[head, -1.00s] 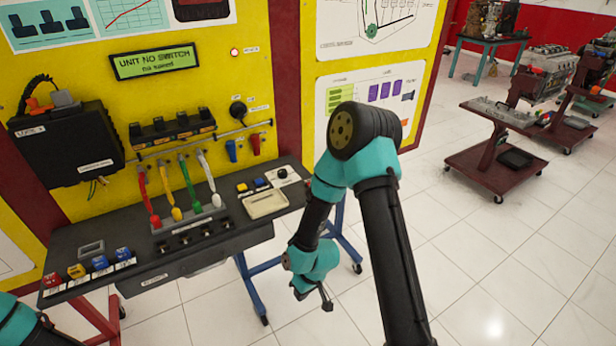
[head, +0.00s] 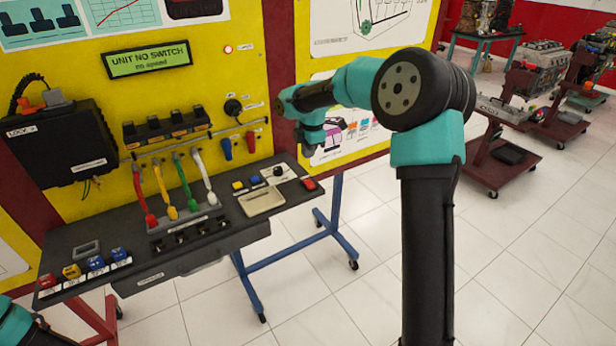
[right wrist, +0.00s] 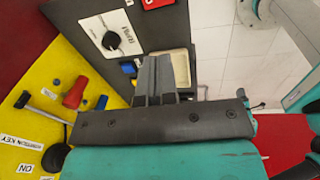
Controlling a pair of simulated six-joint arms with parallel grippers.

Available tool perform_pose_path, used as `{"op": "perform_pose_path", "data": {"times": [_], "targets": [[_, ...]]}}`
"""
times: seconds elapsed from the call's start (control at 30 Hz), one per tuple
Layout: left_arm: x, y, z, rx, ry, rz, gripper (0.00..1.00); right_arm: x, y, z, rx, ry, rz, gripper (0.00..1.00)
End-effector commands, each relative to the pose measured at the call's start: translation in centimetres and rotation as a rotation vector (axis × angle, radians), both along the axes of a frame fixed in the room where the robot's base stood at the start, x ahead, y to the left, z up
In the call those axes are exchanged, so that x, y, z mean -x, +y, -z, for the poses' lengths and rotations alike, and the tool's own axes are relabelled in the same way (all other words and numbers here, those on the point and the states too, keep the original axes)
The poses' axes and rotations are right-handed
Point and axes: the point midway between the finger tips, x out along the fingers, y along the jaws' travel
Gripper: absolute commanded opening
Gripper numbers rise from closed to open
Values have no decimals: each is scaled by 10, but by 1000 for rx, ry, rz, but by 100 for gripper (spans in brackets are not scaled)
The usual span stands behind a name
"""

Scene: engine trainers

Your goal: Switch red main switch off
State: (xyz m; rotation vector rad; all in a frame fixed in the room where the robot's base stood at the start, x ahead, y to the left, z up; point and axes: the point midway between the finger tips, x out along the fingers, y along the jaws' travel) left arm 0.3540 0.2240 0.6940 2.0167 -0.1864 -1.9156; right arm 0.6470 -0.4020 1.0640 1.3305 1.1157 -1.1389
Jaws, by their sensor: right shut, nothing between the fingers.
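A red switch (head: 309,184) sits at the right end of the dark console top (head: 150,262), beside a black rotary knob (head: 278,171) on a white plate. In the right wrist view a red piece (right wrist: 157,3), cut by the top edge, lies beyond the knob (right wrist: 112,41). My right gripper (head: 338,123) is shut and empty, raised above and behind the red switch, near the yellow panel's right edge. Its closed fingers (right wrist: 160,75) show in the right wrist view, apart from the switch. Only a piece of my left arm shows at the lower left; its gripper is out of view.
Coloured cables (head: 172,190), a cream tray (head: 262,202) and blue and red levers (head: 226,149) are left of the red switch. A display (head: 150,60) reads "UNIT NO SWITCH". Open tiled floor lies right of the console.

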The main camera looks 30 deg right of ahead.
Motion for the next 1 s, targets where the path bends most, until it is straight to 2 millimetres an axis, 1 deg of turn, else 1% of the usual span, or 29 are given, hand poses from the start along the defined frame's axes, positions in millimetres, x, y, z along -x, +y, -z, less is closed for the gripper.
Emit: {"op": "perform_pose_path", "data": {"times": [0.03,0.1,0.2,0.57,0.67,0.77,0.87,1.0], "targets": [[0,0,0,0,0,0,43,-4,-6,-7,15,-7,-23,0],[0,0,0,0,0,0,43,-7,-12,-13,30,-13,-49,0],[0,0,0,0,0,0,43,-9,-15,-16,39,-16,-66,0],[0,0,0,0,0,0,43,-9,-15,-14,39,-14,-65,0],[0,0,0,0,0,0,43,-10,-14,-9,39,-13,-65,0],[0,0,0,0,0,0,43,-11,-14,1,39,-12,-65,0],[0,0,0,0,0,0,43,-13,-14,15,38,-12,-64,0],[0,0,0,0,0,0,43,-16,-14,39,37,-12,-64,0]]}}
